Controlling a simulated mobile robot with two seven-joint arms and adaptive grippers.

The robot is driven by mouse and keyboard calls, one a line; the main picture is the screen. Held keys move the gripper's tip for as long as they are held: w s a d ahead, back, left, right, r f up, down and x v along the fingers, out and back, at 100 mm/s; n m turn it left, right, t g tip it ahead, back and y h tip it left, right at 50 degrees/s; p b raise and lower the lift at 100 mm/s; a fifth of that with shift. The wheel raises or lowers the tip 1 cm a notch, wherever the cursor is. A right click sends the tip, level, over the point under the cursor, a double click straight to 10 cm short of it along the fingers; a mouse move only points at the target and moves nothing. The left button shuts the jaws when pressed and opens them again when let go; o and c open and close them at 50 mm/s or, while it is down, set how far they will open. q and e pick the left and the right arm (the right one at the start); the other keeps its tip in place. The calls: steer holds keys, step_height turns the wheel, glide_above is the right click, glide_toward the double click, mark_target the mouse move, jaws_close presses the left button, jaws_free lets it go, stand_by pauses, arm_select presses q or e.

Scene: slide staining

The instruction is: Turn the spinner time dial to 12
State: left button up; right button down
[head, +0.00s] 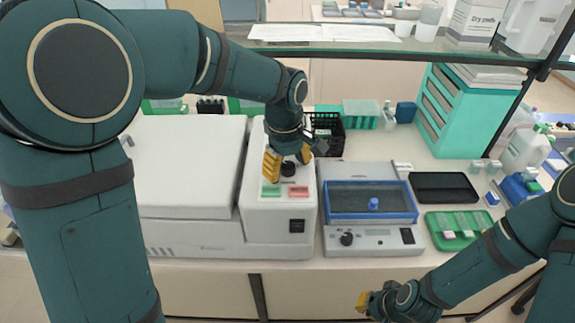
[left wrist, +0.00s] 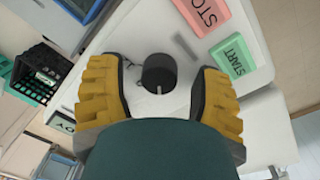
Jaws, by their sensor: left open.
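The spinner (head: 190,165) is a large white machine with a lid on the left and a control panel on its right part. Its black round time dial (head: 288,169) sits high on that panel; in the left wrist view the dial (left wrist: 159,75) shows a light pointer mark. My left gripper (head: 288,160) is open above the dial. Its yellow fingers stand on both sides of the dial, with gaps on each side in the left wrist view. My right gripper (head: 368,302) is low at the front, its fingers too small to judge.
The green START (left wrist: 234,55) and red STOP (left wrist: 202,14) buttons lie close to the dial. A black basket (head: 328,140) stands behind the panel. A device with a blue-rimmed tray (head: 368,220) stands to the right. A glass shelf (head: 400,52) crosses above.

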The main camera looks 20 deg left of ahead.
arm_select(q)
jaws_close()
steer(key=shift+m, duration=0.4)
steer(key=m+p, duration=0.1)
steer(key=m, duration=0.2)
steer(key=shift+m, duration=0.3)
steer(key=m+p, duration=0.1)
steer(key=m, duration=0.4)
steer(key=shift+p, duration=0.3)
steer(key=m+p, duration=0.1)
steer(key=m, duration=0.4)
steer(key=shift+m+g, duration=0.3)
steer(key=shift+m, duration=0.1)
steer(key=shift+d+m+p, duration=0.1)
steer(key=shift+m+p, duration=0.5)
steer(key=shift+m, duration=1.7)
